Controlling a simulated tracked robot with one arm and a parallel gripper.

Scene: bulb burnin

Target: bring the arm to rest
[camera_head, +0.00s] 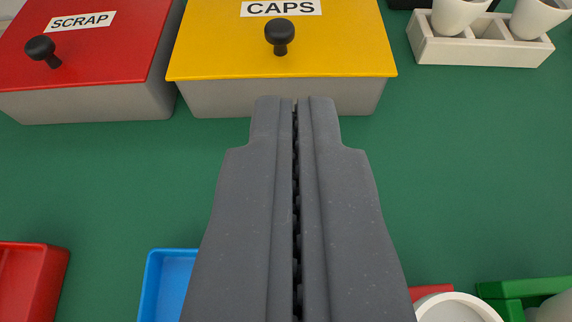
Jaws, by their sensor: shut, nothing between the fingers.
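My gripper (296,104) is in the middle of the head view, shut and empty, with its two dark grey fingers side by side. It points away toward the yellow-lidded box labelled CAPS (280,95). The fingertips overlap the lower edge of that box's front wall in the picture. I cannot tell how far above the green surface (130,185) the fingers are.
A red-lidded box labelled SCRAP (95,103) stands at the back left. A white holder (480,50) with white cups (535,15) is at the back right. Red (30,285) and blue (165,275) trays, a white round thing (455,308) and a green tray (515,290) are near.

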